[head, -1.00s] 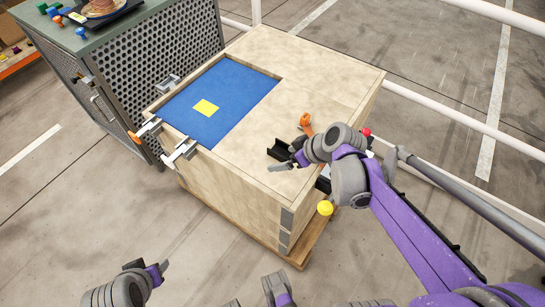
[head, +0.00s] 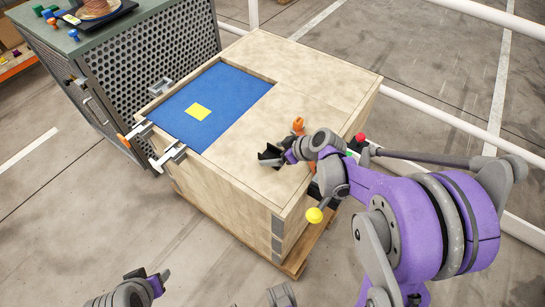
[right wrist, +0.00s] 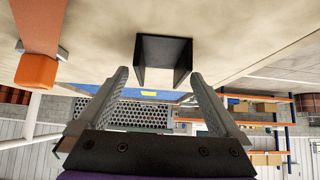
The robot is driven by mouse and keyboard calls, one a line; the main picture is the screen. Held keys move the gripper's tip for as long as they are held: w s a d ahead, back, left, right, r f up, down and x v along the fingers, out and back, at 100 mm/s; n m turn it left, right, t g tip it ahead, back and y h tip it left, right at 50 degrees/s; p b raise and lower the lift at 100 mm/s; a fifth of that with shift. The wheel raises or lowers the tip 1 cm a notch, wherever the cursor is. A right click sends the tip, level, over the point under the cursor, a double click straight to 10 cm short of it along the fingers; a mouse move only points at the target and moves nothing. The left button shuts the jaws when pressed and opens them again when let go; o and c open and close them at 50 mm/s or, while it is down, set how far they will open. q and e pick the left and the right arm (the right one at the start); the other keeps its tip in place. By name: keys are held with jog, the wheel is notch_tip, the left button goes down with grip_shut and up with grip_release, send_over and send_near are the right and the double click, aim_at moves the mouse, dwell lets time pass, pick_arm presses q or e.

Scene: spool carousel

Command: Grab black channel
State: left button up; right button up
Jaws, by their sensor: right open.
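The black channel (head: 268,153) lies on the pale wooden crate top, near its front right part. In the right wrist view, the channel (right wrist: 164,58) shows end-on as a dark U shape, just beyond and between my fingertips. My right gripper (head: 279,156) is at the channel in the head view, partly covering it. In the right wrist view, my right gripper (right wrist: 160,78) is open, with one finger on each side of the channel's line. Contact cannot be made out. My left gripper (head: 158,281) is low at the left, away from the crate; its jaws are unclear.
An orange-handled tool (head: 298,126) stands close beside the channel; its orange end (right wrist: 36,70) shows at the wrist view's left. A blue recessed panel (head: 225,85) with a yellow square (head: 198,112) is farther left. White rails (head: 440,105) run behind the crate.

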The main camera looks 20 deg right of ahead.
jog(key=shift+w+a+f, duration=0.2)
jog(key=shift+w+f, duration=0.2)
jog(key=shift+f, duration=0.05)
jog(key=c, duration=1.4)
jog(key=shift+r, duration=0.2)
